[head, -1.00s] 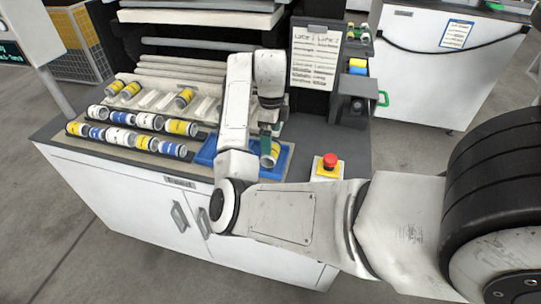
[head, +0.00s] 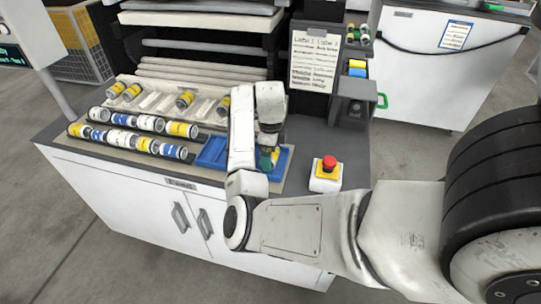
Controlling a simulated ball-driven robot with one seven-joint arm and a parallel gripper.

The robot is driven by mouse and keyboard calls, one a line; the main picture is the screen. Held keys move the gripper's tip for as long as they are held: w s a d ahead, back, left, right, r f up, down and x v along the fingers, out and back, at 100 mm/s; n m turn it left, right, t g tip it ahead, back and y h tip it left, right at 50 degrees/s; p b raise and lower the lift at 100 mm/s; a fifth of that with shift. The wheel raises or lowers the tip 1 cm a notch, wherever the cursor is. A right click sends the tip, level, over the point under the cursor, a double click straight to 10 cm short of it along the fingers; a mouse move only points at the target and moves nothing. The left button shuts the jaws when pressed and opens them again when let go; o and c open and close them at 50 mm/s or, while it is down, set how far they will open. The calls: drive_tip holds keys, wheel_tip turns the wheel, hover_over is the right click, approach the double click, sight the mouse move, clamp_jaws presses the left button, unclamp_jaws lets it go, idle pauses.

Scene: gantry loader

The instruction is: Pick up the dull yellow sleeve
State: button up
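My gripper (head: 269,153) is low over the blue tray (head: 212,152), its fingers mostly hidden by my own wrist. A bit of a yellow sleeve (head: 275,158) shows beside the fingers in the tray. I cannot tell whether the fingers are around it or only beside it, nor whether they are shut. Other yellow-and-white sleeves lie on the pale rack behind, among them one at the left (head: 114,89), one in the middle (head: 185,99) and one next to my arm (head: 223,106). Which yellow is the dull one is unclear.
Two rows of white, blue and yellow sleeves (head: 122,119) lie at the bench's left. A red emergency button on a yellow-and-white box (head: 328,170) stands just right of the tray. A grey device (head: 355,100) and a printed label sheet (head: 314,62) stand behind.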

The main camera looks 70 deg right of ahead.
drive_tip(key=c, duration=0.7)
drive_tip(key=shift+c, duration=0.8)
drive_tip(key=shift+r, duration=0.2)
